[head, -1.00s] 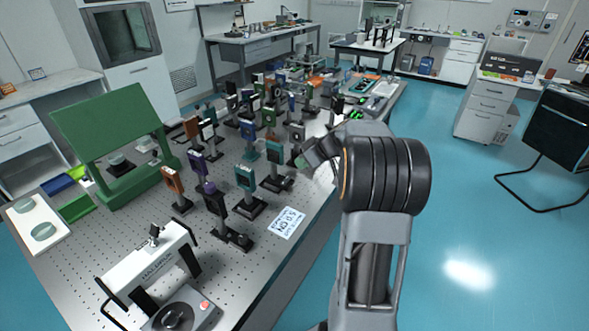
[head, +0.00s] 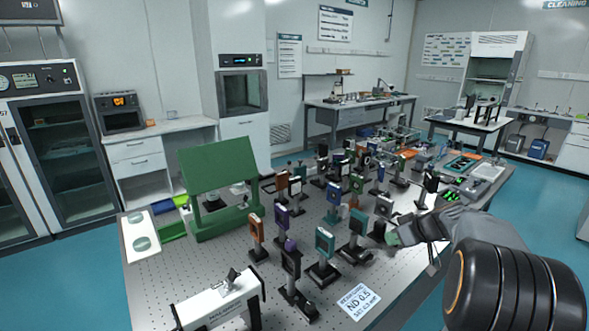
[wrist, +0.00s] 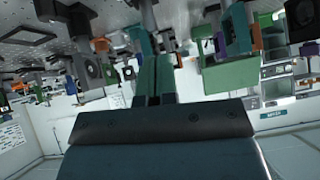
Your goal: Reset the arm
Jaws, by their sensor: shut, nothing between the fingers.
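My gripper (head: 396,236) is at the end of my arm, at the right-hand edge of the optical table (head: 190,272) in the head view. It shows low beside the mounted optics, close to a dark post mount. In the wrist view the two teal fingers (wrist: 153,80) are together with nothing between them. That view looks upside down, with optic mounts hanging from the top of the picture. My arm hides part of the table's right edge.
Several post-mounted optics (head: 325,243) crowd the table. Blue floor (head: 75,280) is open at left.

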